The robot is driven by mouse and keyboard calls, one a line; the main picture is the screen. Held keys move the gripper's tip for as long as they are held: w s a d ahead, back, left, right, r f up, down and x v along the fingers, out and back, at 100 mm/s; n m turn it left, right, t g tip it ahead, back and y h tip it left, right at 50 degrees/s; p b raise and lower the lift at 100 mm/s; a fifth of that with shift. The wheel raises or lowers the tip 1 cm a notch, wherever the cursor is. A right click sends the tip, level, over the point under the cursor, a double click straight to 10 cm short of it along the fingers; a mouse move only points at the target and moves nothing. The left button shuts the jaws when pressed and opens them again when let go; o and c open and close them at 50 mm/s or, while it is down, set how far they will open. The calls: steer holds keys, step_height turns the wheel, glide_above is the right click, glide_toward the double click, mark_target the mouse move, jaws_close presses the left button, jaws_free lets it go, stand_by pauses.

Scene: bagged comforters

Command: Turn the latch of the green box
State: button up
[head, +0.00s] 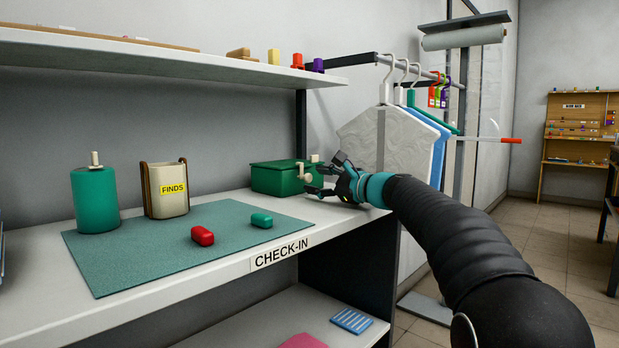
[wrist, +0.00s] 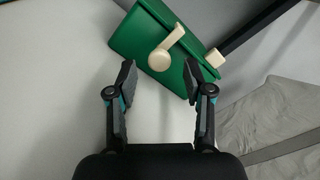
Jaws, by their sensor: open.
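The green box (head: 276,178) stands at the back right of the check-in counter, against the wall. A cream latch (head: 305,173) is on its side facing my gripper. My gripper (head: 319,178) is open and just right of the box, close to the latch. In the wrist view, the green box (wrist: 152,38) is ahead of my gripper (wrist: 160,75). The latch (wrist: 167,50), a lever with a round end, lies between and slightly beyond the two fingertips. I cannot tell whether a finger touches it. A second cream piece (wrist: 214,59) shows at the box's right side.
A teal mat (head: 150,250) on the counter holds a red case (head: 202,236) and a green case (head: 262,221). A teal canister (head: 96,200) and the FINDS bin (head: 165,190) stand left. Bagged comforters (head: 385,140) hang behind my gripper. A shelf (head: 180,58) runs above.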

mark_target(310, 179)
steer(key=shift+x, duration=1.7)
